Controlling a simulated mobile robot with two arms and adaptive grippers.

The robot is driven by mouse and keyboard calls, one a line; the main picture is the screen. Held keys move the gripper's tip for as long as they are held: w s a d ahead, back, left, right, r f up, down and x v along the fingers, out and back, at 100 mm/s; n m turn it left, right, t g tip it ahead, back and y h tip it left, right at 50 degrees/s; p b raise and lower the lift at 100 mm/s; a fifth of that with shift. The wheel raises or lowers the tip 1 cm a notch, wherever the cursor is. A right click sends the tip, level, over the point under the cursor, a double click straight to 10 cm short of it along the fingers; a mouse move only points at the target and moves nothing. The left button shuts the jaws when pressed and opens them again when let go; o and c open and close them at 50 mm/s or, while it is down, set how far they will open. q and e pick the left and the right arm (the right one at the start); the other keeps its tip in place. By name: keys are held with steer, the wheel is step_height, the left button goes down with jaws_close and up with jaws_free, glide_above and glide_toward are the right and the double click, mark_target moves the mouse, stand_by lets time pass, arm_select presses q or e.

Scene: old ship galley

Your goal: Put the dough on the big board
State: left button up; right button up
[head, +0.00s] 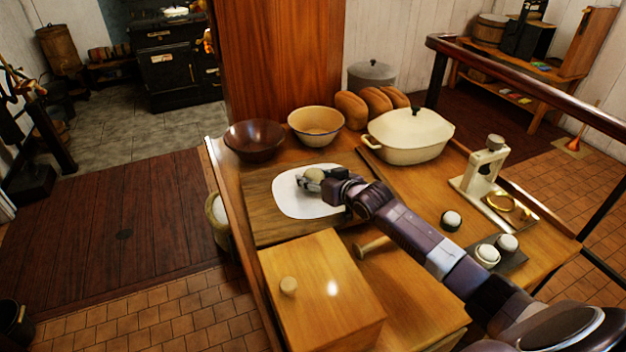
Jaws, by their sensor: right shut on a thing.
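The big board (258,208) is a dark wooden board lying on the table, with a white rounded sheet or patch (292,206) on it. My right gripper (310,180) reaches in from the right and is low over the white patch. It is shut on the dough (315,174), a small pale lump partly hidden by the fingers. I cannot tell whether the dough touches the white surface. My left gripper is not in view.
A brown bowl (254,141), a cream bowl (316,125), bread loaves (376,101) and a lidded cream pot (411,136) stand behind. A wooden box (322,292) is in front. A press (485,172) and small pale rounds (488,254) are at right.

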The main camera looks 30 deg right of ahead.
steer(key=shift+f, duration=0.6)
steer(key=o, duration=1.4)
steer(key=shift+f, duration=0.15)
steer(key=shift+s, duration=0.15)
steer(key=b+v, duration=0.1)
steer(key=v, duration=1.1)
